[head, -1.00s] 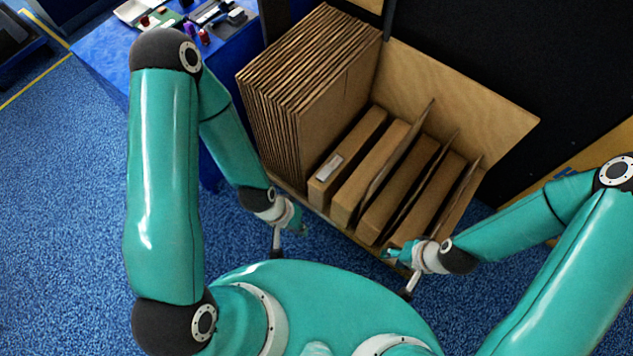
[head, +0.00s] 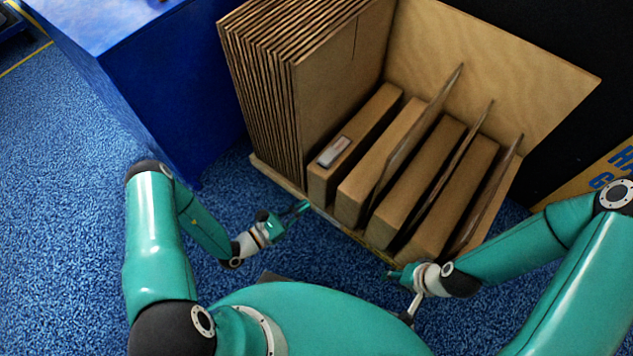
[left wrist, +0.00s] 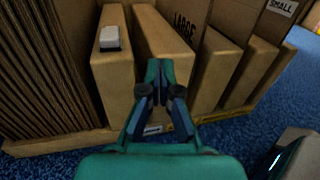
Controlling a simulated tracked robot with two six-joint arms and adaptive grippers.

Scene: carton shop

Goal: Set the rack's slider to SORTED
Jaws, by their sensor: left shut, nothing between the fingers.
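The wooden rack (head: 483,50) stands ahead with cartons in it. Its front base edge also shows in the left wrist view (left wrist: 60,144). A small white label (left wrist: 152,129) on that edge is partly hidden behind my fingers; I cannot make out the slider or its setting for certain. A small grey-white block (head: 334,151) lies on top of the leftmost thick carton and also shows in the left wrist view (left wrist: 110,38). My left gripper (head: 303,207) is shut and empty, close to the rack's front edge. My right gripper (head: 393,275) is low, before the rack's right part; its fingers are unclear.
A stack of flat cartons (head: 262,85) fills the rack's left side. Thick cartons and thin dividers stand right of it; dividers read LARGE (left wrist: 184,27) and SMALL (left wrist: 284,6). A blue table (head: 165,80) stands at left. Blue floor is clear in front.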

